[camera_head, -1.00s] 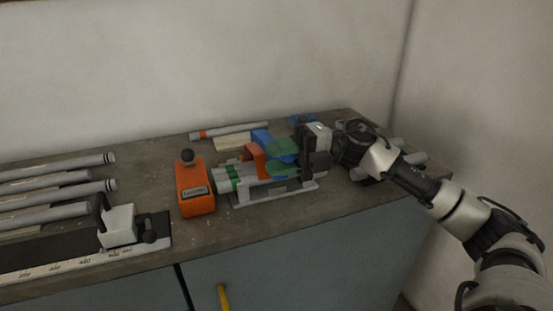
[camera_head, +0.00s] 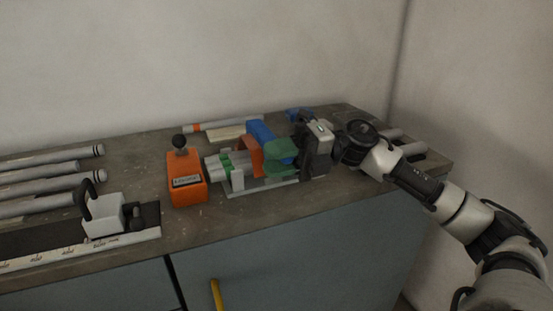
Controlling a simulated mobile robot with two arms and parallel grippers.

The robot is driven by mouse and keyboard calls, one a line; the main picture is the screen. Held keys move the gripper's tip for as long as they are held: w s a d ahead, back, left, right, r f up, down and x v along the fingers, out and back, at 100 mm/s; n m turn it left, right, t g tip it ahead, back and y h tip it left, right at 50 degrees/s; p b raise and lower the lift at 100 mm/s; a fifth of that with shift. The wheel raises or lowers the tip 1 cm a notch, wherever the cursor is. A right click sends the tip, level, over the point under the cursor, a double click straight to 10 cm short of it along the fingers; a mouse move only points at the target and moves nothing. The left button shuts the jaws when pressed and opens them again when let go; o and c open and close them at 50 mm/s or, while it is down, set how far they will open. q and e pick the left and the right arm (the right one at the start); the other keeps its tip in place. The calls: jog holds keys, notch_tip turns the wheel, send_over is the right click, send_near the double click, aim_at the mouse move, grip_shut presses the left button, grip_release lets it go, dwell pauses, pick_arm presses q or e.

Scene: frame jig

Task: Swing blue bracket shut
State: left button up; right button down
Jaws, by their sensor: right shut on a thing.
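The blue bracket (camera_head: 262,133) stands on the frame jig (camera_head: 262,187), behind and beside an orange-brown bracket (camera_head: 249,150). My right gripper (camera_head: 281,154) reaches in from the right. Its green fingers are closed at the right end of the blue bracket and hide part of it. The exact contact is hard to see at this size. Grey tubes with green bands (camera_head: 228,161) lie in the left part of the jig. My left gripper is out of view.
An orange block with a black knob (camera_head: 186,180) stands just left of the jig. Further left are a white stop block (camera_head: 104,216) on a ruler and several grey tubes (camera_head: 45,184). A tube with an orange band (camera_head: 225,124) lies behind. The bench front right is clear.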

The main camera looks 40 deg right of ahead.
jog(key=shift+f, duration=0.15)
jog(key=c, duration=0.8)
grip_release()
jog(key=shift+c, duration=0.2)
jog(key=shift+d, duration=0.35)
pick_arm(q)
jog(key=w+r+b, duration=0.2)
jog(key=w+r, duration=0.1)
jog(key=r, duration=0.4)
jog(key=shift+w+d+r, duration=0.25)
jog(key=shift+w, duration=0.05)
pick_arm(e)
jog(key=v, duration=1)
